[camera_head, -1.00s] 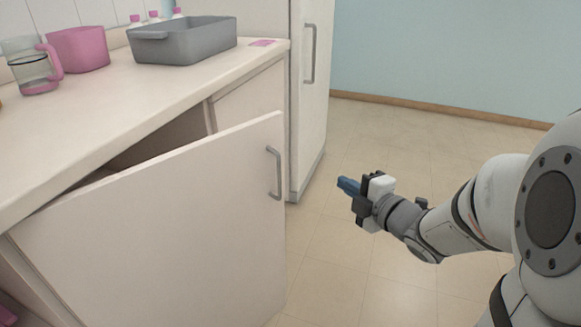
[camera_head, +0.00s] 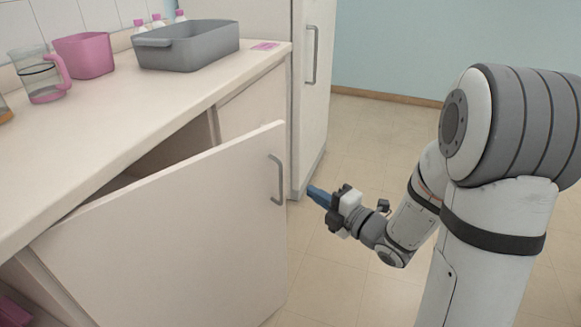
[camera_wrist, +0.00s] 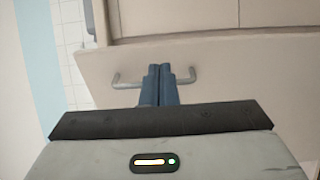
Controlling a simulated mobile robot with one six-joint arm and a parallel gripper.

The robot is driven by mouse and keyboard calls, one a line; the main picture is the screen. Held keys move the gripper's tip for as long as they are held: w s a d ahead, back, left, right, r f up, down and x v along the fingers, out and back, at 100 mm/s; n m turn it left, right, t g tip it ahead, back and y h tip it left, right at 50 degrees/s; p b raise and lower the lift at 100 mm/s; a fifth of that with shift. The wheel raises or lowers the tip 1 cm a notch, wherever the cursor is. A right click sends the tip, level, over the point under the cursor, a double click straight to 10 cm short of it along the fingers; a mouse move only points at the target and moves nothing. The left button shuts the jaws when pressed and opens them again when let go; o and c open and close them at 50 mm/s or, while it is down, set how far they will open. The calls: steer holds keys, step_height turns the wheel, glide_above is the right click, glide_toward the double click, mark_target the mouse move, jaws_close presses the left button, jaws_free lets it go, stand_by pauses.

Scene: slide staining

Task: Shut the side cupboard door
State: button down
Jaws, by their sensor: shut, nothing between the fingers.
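The side cupboard door (camera_head: 180,235) is a pale panel under the counter, swung partly open, with a dark gap behind its top edge. Its grey bar handle (camera_head: 277,180) is near its free right edge. My gripper (camera_head: 316,195) is shut and empty, its blue fingers pointing left toward the door, just right of the handle in the head view. In the wrist view the door (camera_wrist: 225,75) lies ahead of the shut fingers (camera_wrist: 159,72). They overlap the middle of the handle (camera_wrist: 128,80) there; I cannot tell whether they touch.
The counter (camera_head: 110,140) holds a grey tub (camera_head: 187,50), a pink container (camera_head: 84,56), a jug (camera_head: 42,78) and several pink-capped bottles. A tall pale cabinet (camera_head: 312,100) stands behind the door. Tiled floor (camera_head: 375,140) is free to the right.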

steer(key=b+x, duration=0.1)
steer(key=x, duration=0.7)
steer(key=shift+w+a, duration=0.15)
steer(key=shift+a, duration=0.05)
